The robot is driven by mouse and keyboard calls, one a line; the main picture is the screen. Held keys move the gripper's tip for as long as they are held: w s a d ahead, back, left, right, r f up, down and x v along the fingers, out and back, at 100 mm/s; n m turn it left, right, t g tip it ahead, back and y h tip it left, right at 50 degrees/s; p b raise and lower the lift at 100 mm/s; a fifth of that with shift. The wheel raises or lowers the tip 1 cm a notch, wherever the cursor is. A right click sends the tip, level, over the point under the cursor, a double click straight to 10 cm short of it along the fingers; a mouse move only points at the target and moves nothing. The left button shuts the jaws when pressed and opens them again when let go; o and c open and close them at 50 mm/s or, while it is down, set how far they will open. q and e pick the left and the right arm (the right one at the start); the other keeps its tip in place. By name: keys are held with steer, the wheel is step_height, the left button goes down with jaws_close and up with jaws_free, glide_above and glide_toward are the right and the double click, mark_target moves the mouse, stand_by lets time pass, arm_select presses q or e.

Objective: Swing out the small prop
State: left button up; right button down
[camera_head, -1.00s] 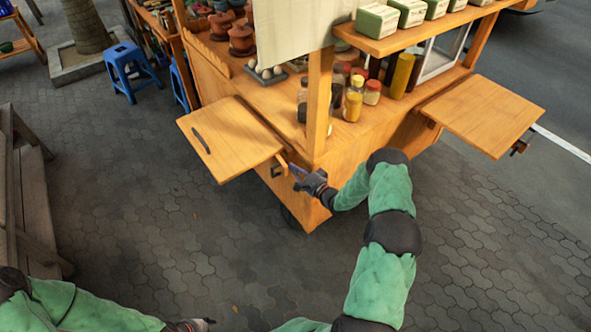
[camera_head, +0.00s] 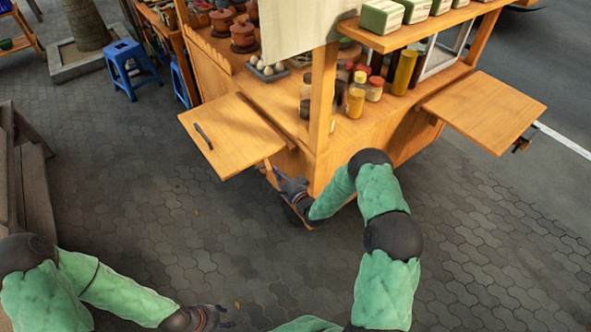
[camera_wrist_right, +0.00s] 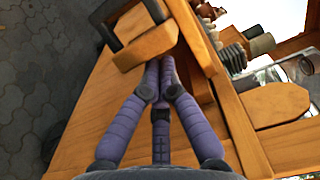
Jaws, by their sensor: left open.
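The left wooden leaf (camera_head: 232,137) juts out level from the cart's left side, with a dark handle slot on it. A small wooden block, which looks like the prop (camera_wrist_right: 147,47), shows in the right wrist view beside a dark bracket (camera_wrist_right: 130,22). My right gripper (camera_head: 283,180) is at the cart's corner, just under the leaf's near edge. In the right wrist view its purple fingers (camera_wrist_right: 162,68) come together right beside the block; I cannot tell whether they touch it. My left gripper (camera_head: 219,318) is open and empty over the paving, at the bottom.
The wooden cart (camera_head: 350,140) carries jars, bottles and clay pots. A right leaf (camera_head: 484,112) juts out at its right. A wooden bench (camera_head: 35,190) stands at the left edge and a blue stool (camera_head: 130,65) at the back. The paving between is free.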

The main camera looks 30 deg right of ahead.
steer(key=w+a+b, duration=0.2)
steer(key=w+a, duration=0.1)
steer(key=a, duration=1.1)
steer(key=shift+w+a, duration=0.15)
steer(key=shift+a, duration=0.2)
steer(key=shift+f, duration=0.1)
